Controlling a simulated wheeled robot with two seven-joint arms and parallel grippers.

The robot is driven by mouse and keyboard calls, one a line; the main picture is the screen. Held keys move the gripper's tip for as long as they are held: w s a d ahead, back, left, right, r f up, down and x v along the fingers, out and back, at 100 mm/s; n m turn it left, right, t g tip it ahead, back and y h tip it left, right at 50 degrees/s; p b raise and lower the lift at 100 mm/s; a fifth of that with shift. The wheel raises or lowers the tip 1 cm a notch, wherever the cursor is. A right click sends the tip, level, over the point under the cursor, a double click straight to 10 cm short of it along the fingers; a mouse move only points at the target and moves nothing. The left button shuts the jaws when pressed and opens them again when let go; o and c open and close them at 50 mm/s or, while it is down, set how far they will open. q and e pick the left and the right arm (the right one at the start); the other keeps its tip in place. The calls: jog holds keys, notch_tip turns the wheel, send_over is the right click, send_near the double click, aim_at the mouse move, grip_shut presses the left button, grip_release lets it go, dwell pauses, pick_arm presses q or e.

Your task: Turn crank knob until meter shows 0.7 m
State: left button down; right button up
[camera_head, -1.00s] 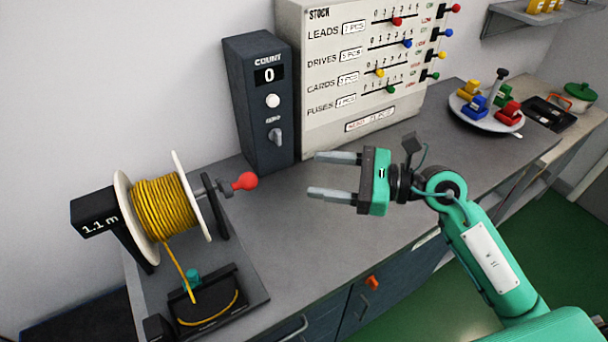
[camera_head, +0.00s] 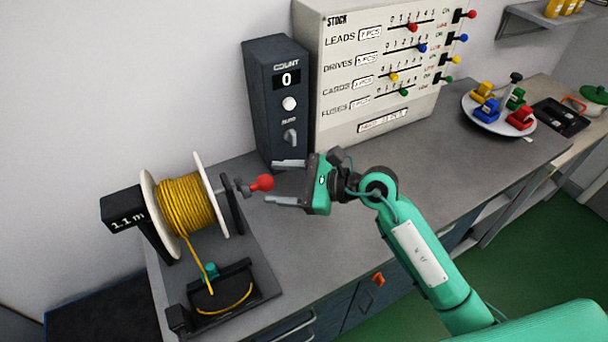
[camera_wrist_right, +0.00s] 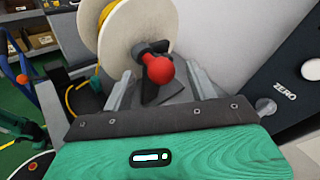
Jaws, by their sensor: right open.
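The red crank knob (camera_head: 263,183) sticks out on the right side of the cable reel (camera_head: 185,205), which is wound with yellow cable. The black meter (camera_head: 124,218) left of the reel reads 1.1 m. My right gripper (camera_head: 273,182) is open, its fingertips just right of the knob and pointing left. In the right wrist view the red knob (camera_wrist_right: 158,69) shows between the two spread fingers (camera_wrist_right: 160,88), ahead of the palm; I cannot tell whether it touches them. My left gripper is not in view.
A dark count box (camera_head: 278,115) reading 0 stands behind my right gripper. A white stock panel (camera_head: 365,80) with sliders is beside it. A round plate (camera_head: 499,122) with coloured parts is farther right. The grey bench (camera_head: 400,170) between is clear.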

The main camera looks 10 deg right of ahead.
jog(key=shift+x, duration=1)
jog(key=c, duration=1)
jog(key=shift+s+d+f+b, duration=0.1)
jog(key=shift+s+f+b, duration=0.15)
jog(key=shift+f+b, duration=0.3)
jog(key=shift+s+d+f+b, duration=0.1)
jog(key=shift+s+f+b, duration=0.2)
jog(key=shift+f, duration=0.45)
jog(key=shift+w, duration=0.1)
notch_tip(320, 180, down, 3)
jog(key=shift+w+r+b, duration=0.1)
jog(key=shift+r+b, duration=0.05)
jog(key=shift+b, duration=1.1)
